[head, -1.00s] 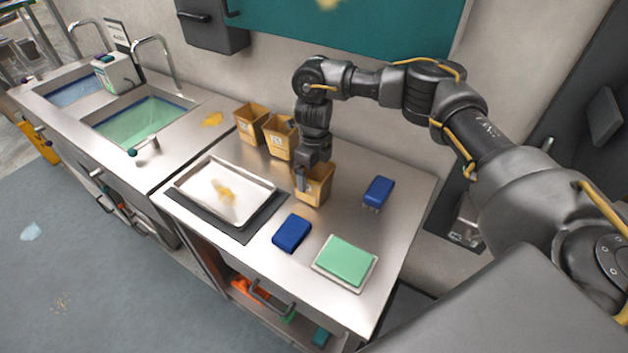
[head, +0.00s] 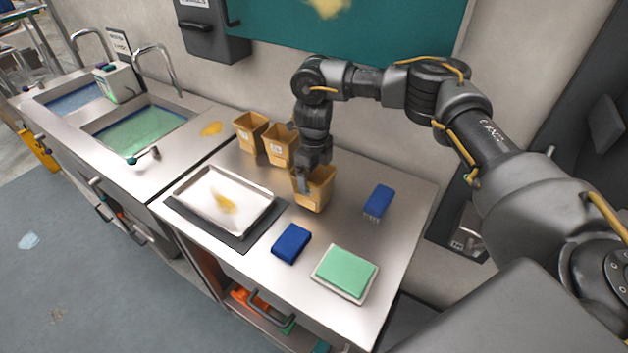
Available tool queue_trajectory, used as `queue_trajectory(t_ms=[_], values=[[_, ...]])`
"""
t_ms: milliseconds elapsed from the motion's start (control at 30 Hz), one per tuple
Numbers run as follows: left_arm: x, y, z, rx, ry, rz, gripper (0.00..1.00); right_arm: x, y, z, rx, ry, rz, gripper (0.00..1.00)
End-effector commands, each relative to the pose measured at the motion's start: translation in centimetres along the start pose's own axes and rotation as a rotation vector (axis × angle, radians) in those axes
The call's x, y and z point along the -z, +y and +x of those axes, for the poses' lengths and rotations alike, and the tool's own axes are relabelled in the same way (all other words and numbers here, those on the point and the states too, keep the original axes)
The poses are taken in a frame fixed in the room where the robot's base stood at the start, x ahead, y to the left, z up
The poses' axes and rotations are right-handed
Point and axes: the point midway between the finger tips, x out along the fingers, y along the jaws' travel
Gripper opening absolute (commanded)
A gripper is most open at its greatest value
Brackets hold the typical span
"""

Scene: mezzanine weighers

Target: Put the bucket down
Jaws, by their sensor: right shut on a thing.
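The tan bucket (head: 318,192) is upright at the middle of the steel table, right of the tray. My right gripper (head: 305,182) points down at its near left rim and is shut on it. The bucket's base is at or just above the tabletop; I cannot tell if it touches. The gripper hides part of the bucket's rim and left side. My left gripper is not in view.
Two similar tan buckets (head: 250,131) (head: 281,145) stand behind, near the wall. A metal tray (head: 265,205) with a yellow stain lies on a dark mat (head: 183,214). A blue sponge (head: 291,243), a blue brush (head: 378,201) and a green pad (head: 346,268) lie on the steel table (head: 345,222).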

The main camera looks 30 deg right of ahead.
Motion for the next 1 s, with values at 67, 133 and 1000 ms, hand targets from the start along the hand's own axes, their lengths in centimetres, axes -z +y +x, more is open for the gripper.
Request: queue_trajectory(t_ms=[67, 133, 1000], values=[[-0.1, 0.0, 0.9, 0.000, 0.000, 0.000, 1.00, -0.2, -0.1, -1.1, 0.004, -0.006, -0.002, 0.51], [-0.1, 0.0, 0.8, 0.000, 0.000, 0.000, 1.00, 0.5, 0.6, -2.4, 0.003, -0.006, -0.006, 0.51], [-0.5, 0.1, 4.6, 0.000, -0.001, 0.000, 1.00, 9.5, 9.4, -10.8, 0.000, -0.002, -0.001, 0.51]])
